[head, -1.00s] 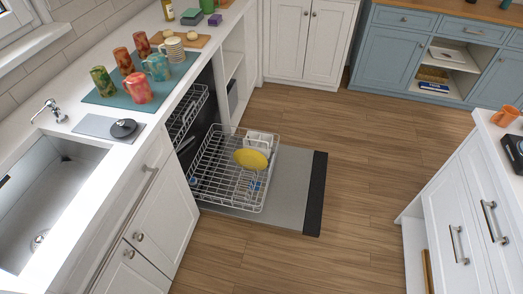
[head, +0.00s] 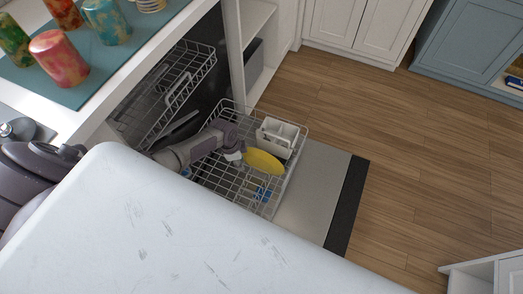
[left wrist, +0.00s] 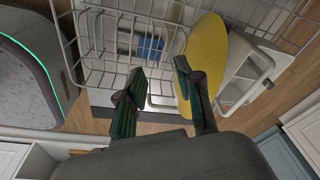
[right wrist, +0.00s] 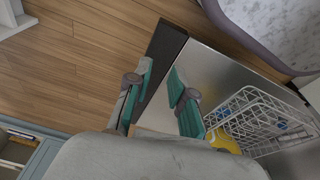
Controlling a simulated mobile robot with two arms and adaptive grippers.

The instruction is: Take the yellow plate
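The yellow plate (head: 263,162) stands on edge in the pulled-out lower dishwasher rack (head: 223,189). My left gripper (head: 236,158) is down at the rack, just left of the plate. In the left wrist view, the left gripper (left wrist: 160,90) is open, and one finger overlaps the near part of the plate (left wrist: 205,65); I cannot tell whether it touches. My right gripper (right wrist: 157,95) is open and empty above the dishwasher door (right wrist: 215,75). The plate (right wrist: 224,141) shows partly behind a right finger.
A white cutlery basket (head: 277,137) stands in the rack beside the plate. The upper rack (head: 180,82) is at the left. A counter with a teal mat (head: 92,92) and cups lies left. Open wood floor (head: 420,150) is at the right.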

